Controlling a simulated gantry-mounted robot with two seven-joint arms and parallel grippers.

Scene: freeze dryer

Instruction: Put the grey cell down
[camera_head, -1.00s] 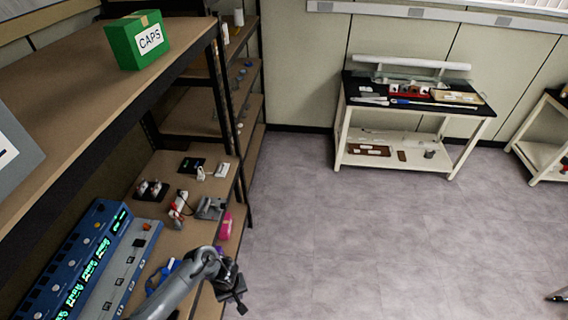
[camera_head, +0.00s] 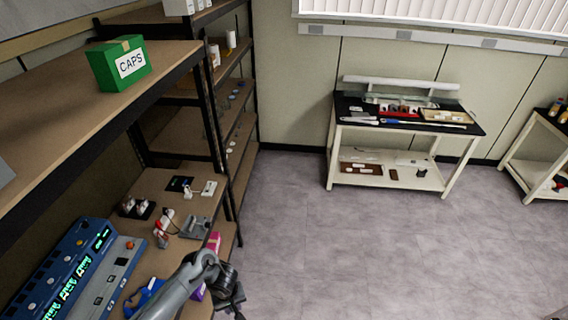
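My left gripper (camera_head: 232,302) is dark and hangs at the front edge of the left bench (camera_head: 150,182), at the bottom of the view. Its fingers are small and partly cut off by the frame, so I cannot tell whether they are open or hold something. I cannot make out the grey cell for certain. A grey device (camera_head: 195,227) sits on the bench beyond the gripper, but I cannot tell what it is. My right gripper is not clearly in view; only a sliver of something shows in the bottom right corner.
A blue instrument (camera_head: 62,268) with green displays stands on the bench. A pink box (camera_head: 213,242) is at the bench edge. A green CAPS box (camera_head: 119,63) stands on the upper shelf (camera_head: 60,130). A black-topped table (camera_head: 405,115) stands by the wall. The floor (camera_head: 340,250) between is clear.

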